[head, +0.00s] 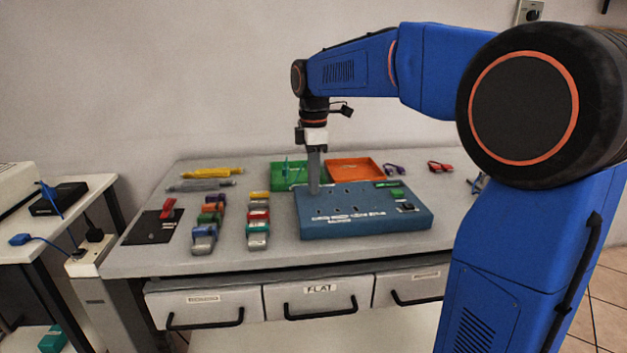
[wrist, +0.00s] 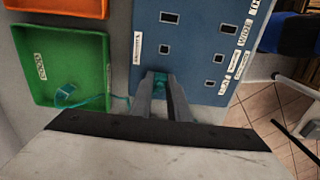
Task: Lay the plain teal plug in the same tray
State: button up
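A teal plug (wrist: 160,82) shows between the fingertips of my gripper (wrist: 160,84) in the wrist view, at the edge of the blue socket board (wrist: 200,63). A thin teal cable runs from there toward the green tray (wrist: 38,42). Another teal piece (wrist: 66,93) lies in that tray, with cable beside it. In the head view my gripper (head: 314,190) points straight down at the board's back left part, and the green tray (head: 262,189) is just behind. I cannot tell whether the fingers press on the plug or only stand around it.
An orange tray (head: 355,171) adjoins the green one. Rows of coloured plugs (head: 258,220) lie left of the board (head: 365,226). A black plate with a red plug (head: 152,228) is at the table's left. Small purple (head: 395,169) and red (head: 440,166) items lie at the back right.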

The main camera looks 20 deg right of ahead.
jog(key=shift+r, duration=0.35)
grip_shut()
jog(key=shift+r, duration=1.15)
